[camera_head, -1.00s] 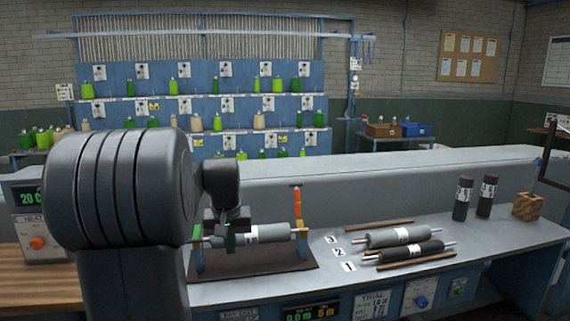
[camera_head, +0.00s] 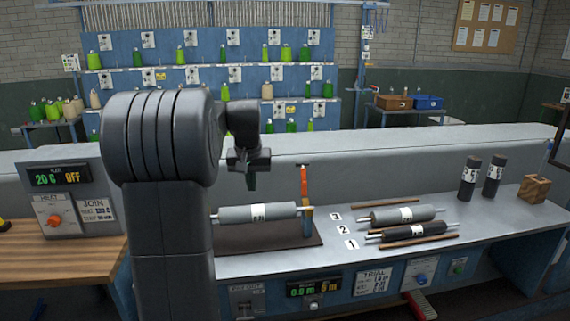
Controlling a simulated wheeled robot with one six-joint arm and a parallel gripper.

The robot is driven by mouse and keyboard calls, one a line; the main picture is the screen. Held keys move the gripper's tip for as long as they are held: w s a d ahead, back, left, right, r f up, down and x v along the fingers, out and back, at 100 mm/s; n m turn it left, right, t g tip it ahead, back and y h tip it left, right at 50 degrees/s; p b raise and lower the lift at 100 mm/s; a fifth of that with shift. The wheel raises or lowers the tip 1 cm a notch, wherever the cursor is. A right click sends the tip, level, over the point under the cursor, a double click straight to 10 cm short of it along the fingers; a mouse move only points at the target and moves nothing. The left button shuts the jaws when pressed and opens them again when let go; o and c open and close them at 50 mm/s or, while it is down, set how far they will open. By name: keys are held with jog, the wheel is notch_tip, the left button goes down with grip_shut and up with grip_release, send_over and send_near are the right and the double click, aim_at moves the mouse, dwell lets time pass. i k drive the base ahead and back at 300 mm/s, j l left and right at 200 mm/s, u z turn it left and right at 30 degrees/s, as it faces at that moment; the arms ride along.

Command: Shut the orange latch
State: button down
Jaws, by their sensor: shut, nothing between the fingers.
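The orange latch (camera_head: 304,187) stands upright at the right end of a roll stand, with a dark tip at its top. A grey roll (camera_head: 235,215) with a white label lies level in the stand, beside the latch's foot. The stand's dark base (camera_head: 280,238) rests on the grey bench. My gripper (camera_head: 250,184) is shut and empty, pointing down above the roll, left of the latch and apart from it. My arm hides the left end of the stand.
A grey roll (camera_head: 385,216) and a black roll (camera_head: 391,236) lie between wooden strips to the right. Two dark rolls (camera_head: 468,178) (camera_head: 493,176) stand upright near a wooden block (camera_head: 535,188). A heater box (camera_head: 60,203) stands left. Bench space right of the rolls is clear.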

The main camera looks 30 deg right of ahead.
aim_at(304, 177)
jog(key=i+l, duration=0.15)
jog(key=l, duration=0.2)
jog(key=i+l+u, duration=0.1)
jog(key=l, duration=0.25)
jog(key=i+l, duration=0.15)
jog(key=l, duration=0.2)
jog(key=i+l+u, duration=0.1)
jog(key=l, duration=0.25)
jog(key=i+l, duration=0.15)
jog(key=l, duration=0.25)
jog(key=i+l+u, duration=0.1)
jog(key=l, duration=0.25)
